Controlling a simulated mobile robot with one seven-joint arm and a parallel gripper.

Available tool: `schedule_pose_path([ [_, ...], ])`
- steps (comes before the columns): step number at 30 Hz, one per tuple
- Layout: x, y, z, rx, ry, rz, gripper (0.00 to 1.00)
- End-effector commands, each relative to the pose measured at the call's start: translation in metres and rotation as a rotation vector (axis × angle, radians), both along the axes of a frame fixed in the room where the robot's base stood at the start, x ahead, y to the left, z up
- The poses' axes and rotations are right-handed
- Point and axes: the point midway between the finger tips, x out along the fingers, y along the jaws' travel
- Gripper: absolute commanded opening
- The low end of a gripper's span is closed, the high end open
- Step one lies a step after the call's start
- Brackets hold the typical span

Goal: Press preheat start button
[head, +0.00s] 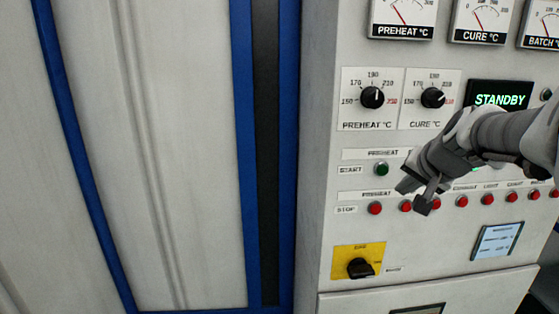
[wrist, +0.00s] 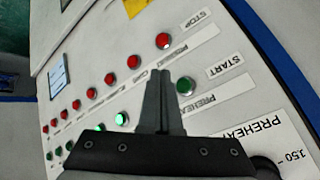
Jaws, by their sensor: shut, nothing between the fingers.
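The preheat start button (head: 381,169) is a green round button at the left end of the start row, beside the START label. In the wrist view, where the panel appears turned over, the same dark green button (wrist: 185,85) lies just right of the fingers. My gripper (head: 413,197) is in front of the panel, right of and below this button in the head view. Its two fingers (wrist: 160,78) are pressed together and hold nothing. A gap shows between fingers and button in the head view. Whether the fingertips touch the panel cannot be told.
A row of red stop buttons (head: 375,208) runs below, and one (wrist: 163,41) lies beyond the fingertips. Other start buttons, two glowing green (wrist: 122,119), sit left of the fingers. Two knobs (head: 372,97) and a STANDBY display (head: 500,99) are above; a yellow-plated switch (head: 360,267) is below.

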Motion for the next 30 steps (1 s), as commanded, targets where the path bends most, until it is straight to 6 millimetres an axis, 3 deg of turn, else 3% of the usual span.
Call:
schedule_pose_path([
  [6, 0.031, 0.002, 0.002, 0.0, -0.001, 0.001, 0.0],
  [12, 0.048, 0.003, 0.001, 0.0, -0.001, 0.003, 0.0],
  [30, 0.053, 0.003, 0.001, -0.001, -0.003, 0.002, 0.0],
])
